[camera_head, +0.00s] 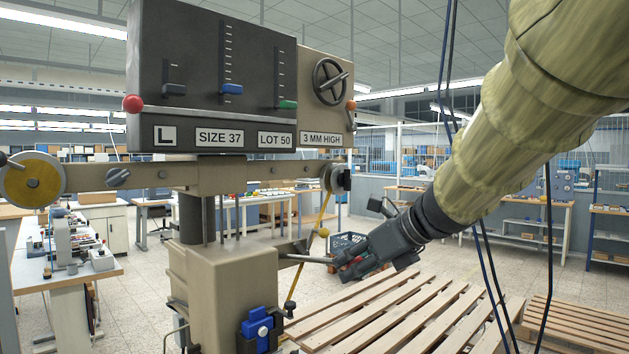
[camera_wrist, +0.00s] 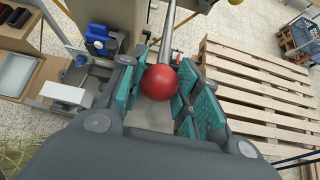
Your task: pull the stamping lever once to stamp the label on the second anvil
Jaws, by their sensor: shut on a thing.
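The stamping machine (camera_head: 222,280) stands left of centre in the head view, beige with a dark upper panel. The lever's metal rod (camera_head: 310,259) sticks out to the right from its lower body, nearly level. My gripper (camera_head: 348,268) is at the outer end of this rod. In the wrist view the lever's red ball knob (camera_wrist: 160,83) sits between the teal finger pads of my gripper (camera_wrist: 162,90), which is shut on it. The rod (camera_wrist: 167,35) runs up from the knob. I cannot make out the second anvil or its label for certain.
A blue clamp-like part (camera_head: 262,328) is on the machine's lower front. A wooden pallet (camera_head: 400,310) lies on the floor to the right, with a dark crate (camera_head: 345,243) behind it. Dark cables (camera_head: 487,260) hang at right. A bench (camera_head: 70,272) stands at left.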

